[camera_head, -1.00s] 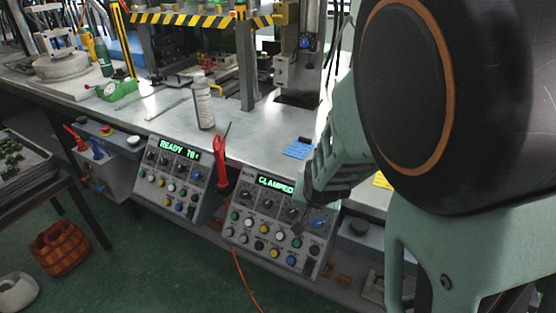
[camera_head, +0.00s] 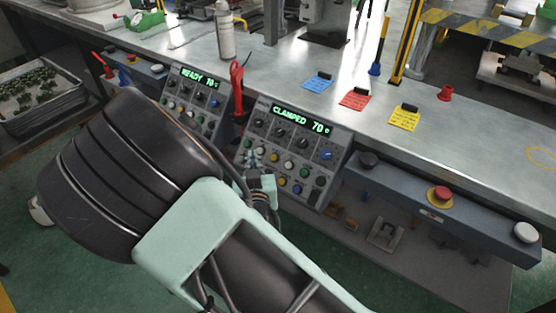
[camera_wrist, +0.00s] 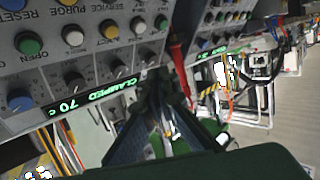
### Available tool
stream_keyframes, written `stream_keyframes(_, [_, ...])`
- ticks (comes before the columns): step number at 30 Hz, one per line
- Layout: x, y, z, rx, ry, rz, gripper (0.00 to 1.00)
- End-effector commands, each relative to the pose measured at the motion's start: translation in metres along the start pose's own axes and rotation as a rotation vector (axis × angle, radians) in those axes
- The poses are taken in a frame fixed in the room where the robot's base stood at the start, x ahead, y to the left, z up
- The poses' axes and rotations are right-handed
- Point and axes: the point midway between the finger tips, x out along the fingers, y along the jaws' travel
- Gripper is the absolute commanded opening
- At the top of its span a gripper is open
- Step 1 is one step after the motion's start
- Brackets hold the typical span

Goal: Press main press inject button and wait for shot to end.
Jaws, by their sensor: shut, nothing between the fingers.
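The right control panel (camera_head: 318,172) has a green display (camera_head: 301,120) reading CLAMPED 70 and rows of dark knobs and coloured buttons. The panel also fills the upper left of the wrist view (camera_wrist: 50,80), upside down, with labels such as PURGE, SERVICE and OPEN. My gripper (camera_head: 254,160) is shut and empty at the left part of this panel, partly hidden by my wrist. In the wrist view its dark fingers (camera_wrist: 154,88) point toward the panel's edge beside the display. I cannot tell whether they touch a button.
The left panel (camera_head: 196,100) reads READY 70. A spray bottle (camera_head: 225,32) and blue (camera_head: 318,82), red (camera_head: 354,99) and yellow (camera_head: 405,118) cards are on the bench. A red stop button (camera_head: 440,194) sits on the front bar to the right.

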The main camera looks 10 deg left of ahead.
Motion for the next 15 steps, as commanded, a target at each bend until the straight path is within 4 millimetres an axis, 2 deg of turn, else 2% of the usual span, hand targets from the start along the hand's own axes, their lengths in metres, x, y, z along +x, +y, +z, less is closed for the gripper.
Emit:
stream_keyframes(10, [-0.0002,-0.0007,0.0001,-0.002,0.004,-0.002,0.0])
stream_keyframes(15, [0.0058,0.004,0.0055,-0.001,0.004,0.001,0.0])
